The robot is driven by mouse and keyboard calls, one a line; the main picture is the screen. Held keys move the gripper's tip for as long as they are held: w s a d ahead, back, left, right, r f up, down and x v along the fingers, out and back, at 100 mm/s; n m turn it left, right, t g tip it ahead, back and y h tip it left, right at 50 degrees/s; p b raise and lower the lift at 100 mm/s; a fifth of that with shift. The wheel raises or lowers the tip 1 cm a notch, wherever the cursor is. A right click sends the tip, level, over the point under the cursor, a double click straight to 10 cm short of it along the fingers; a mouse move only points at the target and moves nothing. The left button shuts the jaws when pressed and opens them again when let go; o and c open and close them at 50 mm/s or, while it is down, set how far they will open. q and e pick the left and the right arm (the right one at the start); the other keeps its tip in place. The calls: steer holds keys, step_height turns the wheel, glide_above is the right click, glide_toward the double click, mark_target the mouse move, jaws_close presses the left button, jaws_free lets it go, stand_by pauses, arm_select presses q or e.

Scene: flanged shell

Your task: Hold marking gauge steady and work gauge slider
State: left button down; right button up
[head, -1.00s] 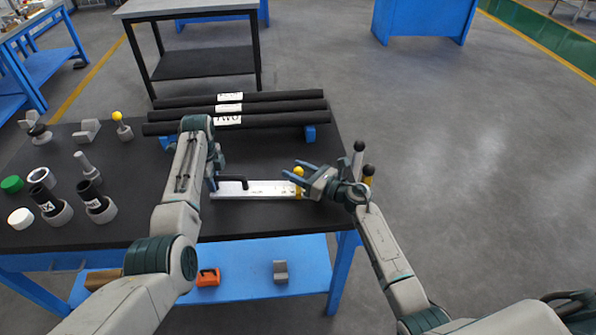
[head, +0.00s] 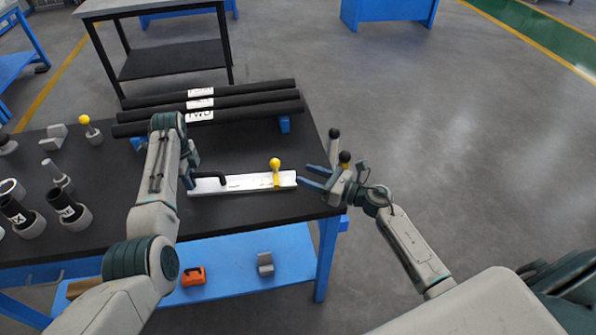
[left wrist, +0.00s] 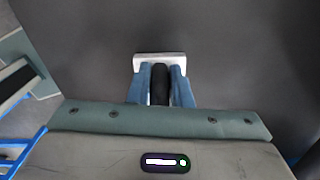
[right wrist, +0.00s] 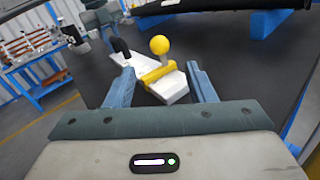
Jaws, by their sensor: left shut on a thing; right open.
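The marking gauge (head: 240,184) is a flat silver-white bar lying on the dark table, with a black handle (head: 209,180) at its left end. The yellow gauge slider (head: 277,180) with a ball knob (head: 275,162) sits near the bar's right end. My left gripper (head: 190,178) is shut on the black handle, which shows between its blue fingers in the left wrist view (left wrist: 160,84). My right gripper (head: 314,178) is open and empty, just right of the bar's end and apart from it. In the right wrist view the slider (right wrist: 157,74) shows between and beyond the open fingers.
Three black pipes (head: 240,103) with white labels lie on blue supports behind the gauge. Dark cylinders in grey holders (head: 72,210) stand at the left.

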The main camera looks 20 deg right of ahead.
steer(key=shift+s+d, duration=0.1)
steer(key=shift+s, duration=0.1)
arm_select(q)
steer(key=c, duration=1.2)
jaws_free()
steer(key=shift+c, duration=0.2)
arm_select(e)
steer(key=shift+w, duration=0.1)
